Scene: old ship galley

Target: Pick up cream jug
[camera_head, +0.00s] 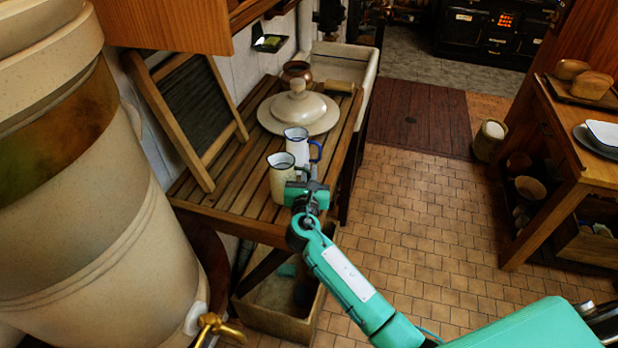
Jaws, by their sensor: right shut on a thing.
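The cream jug (281,178) has a dark rim and shows at the near end of the slatted wooden drainboard (215,195). My right gripper (300,189) is shut on it from its right side. The gripper covers the jug's right side, so the fingertips and handle are hard to make out. The jug looks upright; I cannot tell whether its base touches the slats. A white jug (297,146) with a blue rim and blue handle stands just behind it. My left gripper is not in view.
A large cream lidded dish (299,112) and a copper pot (296,71) stand farther back on the drainboard, before a pale sink (345,62). A framed slate (195,108) leans on the left. A big urn (80,220) with a brass tap fills the left. Tiled floor (425,215) is open to the right.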

